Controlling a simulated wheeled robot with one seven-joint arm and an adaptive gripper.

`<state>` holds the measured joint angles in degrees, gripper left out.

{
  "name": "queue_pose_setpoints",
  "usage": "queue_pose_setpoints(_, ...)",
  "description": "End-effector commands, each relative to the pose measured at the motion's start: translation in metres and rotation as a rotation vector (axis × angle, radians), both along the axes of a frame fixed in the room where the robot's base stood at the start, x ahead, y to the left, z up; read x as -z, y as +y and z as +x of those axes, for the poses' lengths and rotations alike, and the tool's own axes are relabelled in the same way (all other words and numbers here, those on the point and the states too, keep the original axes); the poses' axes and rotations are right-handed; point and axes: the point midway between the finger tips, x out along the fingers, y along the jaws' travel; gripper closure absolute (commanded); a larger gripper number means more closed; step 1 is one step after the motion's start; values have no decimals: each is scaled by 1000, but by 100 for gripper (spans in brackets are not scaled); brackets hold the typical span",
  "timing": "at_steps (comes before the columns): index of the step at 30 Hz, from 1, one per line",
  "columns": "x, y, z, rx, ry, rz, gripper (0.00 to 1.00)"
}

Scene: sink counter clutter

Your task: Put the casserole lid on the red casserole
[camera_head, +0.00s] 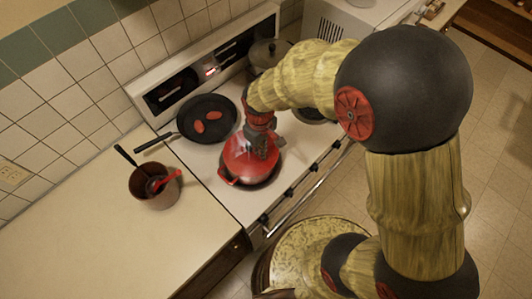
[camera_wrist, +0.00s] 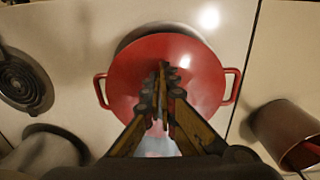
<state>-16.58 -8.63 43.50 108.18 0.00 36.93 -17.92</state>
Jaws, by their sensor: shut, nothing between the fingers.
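The red casserole (camera_head: 240,173) stands on the front left burner of the stove. In the wrist view its round red body (camera_wrist: 205,75) shows a side handle at left and another at right. Its top looks like a smooth, shiny red dome, which seems to be the casserole lid (camera_wrist: 130,75); I cannot make out the seam or how it sits. My gripper (camera_head: 262,143) points down over the middle of the casserole. In the wrist view its fingers (camera_wrist: 168,85) are shut and empty, and they hide the centre of the top. I cannot tell whether they touch it.
A dark frying pan (camera_head: 207,119) with red pieces in it is on the back left burner. A grey pot (camera_head: 268,54) stands at the back right. A brown pot (camera_head: 146,190) with utensils stands on the left counter (camera_head: 80,240), which is otherwise clear.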

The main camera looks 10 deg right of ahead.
Motion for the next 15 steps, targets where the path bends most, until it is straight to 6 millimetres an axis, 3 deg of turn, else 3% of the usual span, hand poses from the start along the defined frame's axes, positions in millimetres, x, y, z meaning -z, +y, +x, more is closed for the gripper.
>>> queue_pose_setpoints(15, 1, 6, 9, -1, 1, -1, 100)
